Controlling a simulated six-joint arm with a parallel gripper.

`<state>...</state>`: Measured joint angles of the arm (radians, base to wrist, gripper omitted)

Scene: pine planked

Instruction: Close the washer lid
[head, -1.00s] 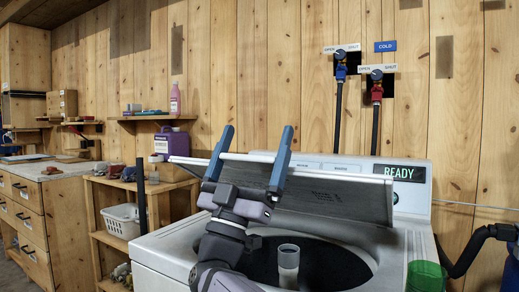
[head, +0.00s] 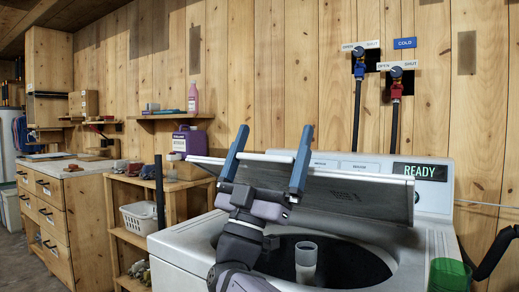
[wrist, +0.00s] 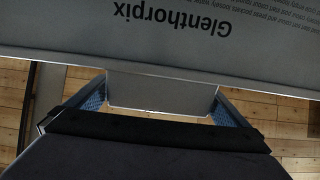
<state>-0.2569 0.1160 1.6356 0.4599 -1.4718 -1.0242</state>
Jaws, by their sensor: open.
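The washer lid (head: 350,196) is a dark grey panel with a pale top edge, raised and tilted over the back of the white washer (head: 190,240). The tub opening (head: 345,262) below it is uncovered. My gripper (head: 273,131) is open in front of the lid's left half, its blue fingers apart and their tips rising above the lid's upper edge. In the wrist view the lid (wrist: 210,60) fills the top, with upside-down lettering. A grey tab (wrist: 160,92) shows between the fingers there. I cannot tell whether the fingers touch the lid.
A pale agitator (head: 306,256) stands in the tub. A green cup (head: 449,275) is at the washer's front right. The control panel (head: 420,172) reads READY behind the lid. A wooden shelf unit with a white basket (head: 141,217) stands to the left.

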